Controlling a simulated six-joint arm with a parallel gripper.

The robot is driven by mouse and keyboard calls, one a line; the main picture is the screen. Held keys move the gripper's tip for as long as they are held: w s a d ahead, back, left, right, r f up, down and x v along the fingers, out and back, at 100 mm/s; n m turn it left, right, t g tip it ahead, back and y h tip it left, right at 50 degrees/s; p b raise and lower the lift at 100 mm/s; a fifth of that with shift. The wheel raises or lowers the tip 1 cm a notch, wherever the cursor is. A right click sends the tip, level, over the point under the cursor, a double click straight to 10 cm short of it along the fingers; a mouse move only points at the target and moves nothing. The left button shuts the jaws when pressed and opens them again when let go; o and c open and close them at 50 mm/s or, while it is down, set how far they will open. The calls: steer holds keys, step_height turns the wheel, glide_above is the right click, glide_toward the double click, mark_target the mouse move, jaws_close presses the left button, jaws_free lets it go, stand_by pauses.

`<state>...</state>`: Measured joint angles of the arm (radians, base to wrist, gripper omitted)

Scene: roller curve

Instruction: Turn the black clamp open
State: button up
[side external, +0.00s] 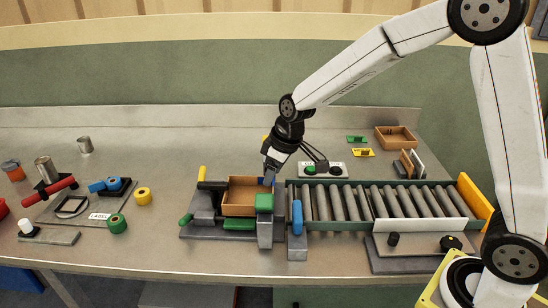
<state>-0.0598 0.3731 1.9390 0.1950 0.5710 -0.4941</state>
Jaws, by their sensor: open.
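A black bar-like part (211,185), which looks like the black clamp, lies level at the back left of a grey fixture, beside a brown open box (238,204). I cannot tell from this view whether it is turned open or closed. My gripper (269,178) points down at the box's back right corner, to the right of the black part and apart from it. Its jaws are open, with nothing seen between them. A blue part (262,181) shows beside the fingertips, partly hidden by them.
Black knobs (393,239) sit in front of the rollers. Tools, cups and tape rolls (143,196) lie at left.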

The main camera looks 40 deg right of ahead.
mark_target(213, 183)
steer(key=w+a+n, duration=0.1)
steer(key=w+a, duration=0.1)
steer(key=w, duration=0.2)
steer(key=w+a+n+y, duration=0.1)
steer(key=w+a+n, duration=0.1)
steer(key=w, duration=0.2)
steer(key=w+a+r+n, duration=0.1)
steer(key=w+a, duration=0.1)
steer(key=w, duration=0.1)
steer(key=shift+w+y, duration=0.4)
steer(key=shift+x, duration=3.9)
jaws_close()
